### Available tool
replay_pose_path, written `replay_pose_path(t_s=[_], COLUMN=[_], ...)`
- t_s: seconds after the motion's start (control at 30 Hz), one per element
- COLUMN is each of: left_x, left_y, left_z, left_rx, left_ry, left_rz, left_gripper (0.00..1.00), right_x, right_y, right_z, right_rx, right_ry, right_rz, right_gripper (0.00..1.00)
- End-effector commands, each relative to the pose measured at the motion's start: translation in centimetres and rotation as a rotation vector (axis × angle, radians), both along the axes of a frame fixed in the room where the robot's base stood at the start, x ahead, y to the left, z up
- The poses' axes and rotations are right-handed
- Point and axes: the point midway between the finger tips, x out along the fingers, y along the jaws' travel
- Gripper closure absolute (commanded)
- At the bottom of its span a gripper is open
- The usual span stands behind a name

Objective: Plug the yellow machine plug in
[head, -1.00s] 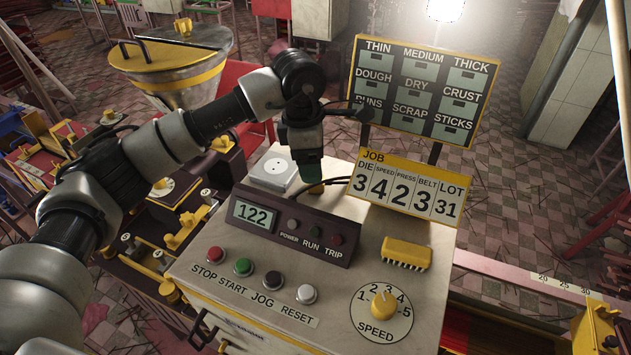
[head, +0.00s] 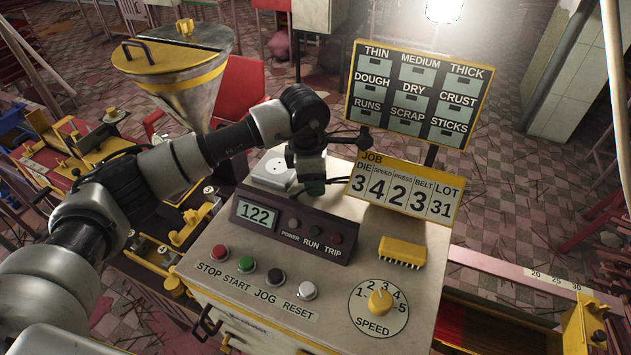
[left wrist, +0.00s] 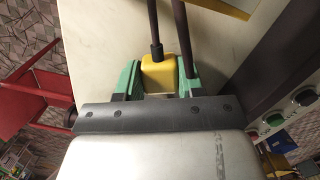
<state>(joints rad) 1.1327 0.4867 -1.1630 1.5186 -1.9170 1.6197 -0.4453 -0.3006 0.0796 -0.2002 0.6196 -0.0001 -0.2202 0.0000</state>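The yellow plug (left wrist: 158,75) sits between the green fingers of my left gripper (left wrist: 159,82) in the left wrist view. A dark cord (left wrist: 155,30) rises from it. The fingers lie very close to its two sides; I cannot tell whether they press on it. In the head view my left gripper (head: 312,186) points down at the back of the control box top and hides the plug. The white socket (head: 274,170) with a round recess lies on the box top just left of the gripper, apart from it. My right gripper is not in view.
The dark display panel (head: 292,228) reading 122 stands in front of the gripper. The JOB number board (head: 404,187) and the label board (head: 417,92) stand to its right. A yellow brush (head: 402,252) and speed knob (head: 380,300) are farther right. A metal hopper (head: 183,90) stands behind left.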

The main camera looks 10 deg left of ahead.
Motion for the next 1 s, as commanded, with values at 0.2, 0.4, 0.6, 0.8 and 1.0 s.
replay_pose_path(t_s=[0.2,0.4,0.6,0.8,1.0], left_x=[0.0,0.0,0.1,-1.3,-4.1], left_y=[0.0,0.0,0.0,-1.6,-4.8], left_z=[0.0,0.2,1.9,4.9,7.5], left_rx=[0.000,-0.001,-0.001,-0.001,-0.001], left_ry=[-0.001,-0.002,-0.005,-0.005,-0.005], left_rz=[0.000,0.000,0.000,-0.007,-0.006], left_gripper=[0.83,0.83,0.83,0.83,0.83], right_x=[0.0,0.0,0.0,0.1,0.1], right_y=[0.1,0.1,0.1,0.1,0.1], right_z=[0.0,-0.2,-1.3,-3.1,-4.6], right_rx=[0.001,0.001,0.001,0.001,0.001], right_ry=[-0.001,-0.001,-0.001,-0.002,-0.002], right_rz=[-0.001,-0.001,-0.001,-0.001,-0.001], right_gripper=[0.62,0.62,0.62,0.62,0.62])
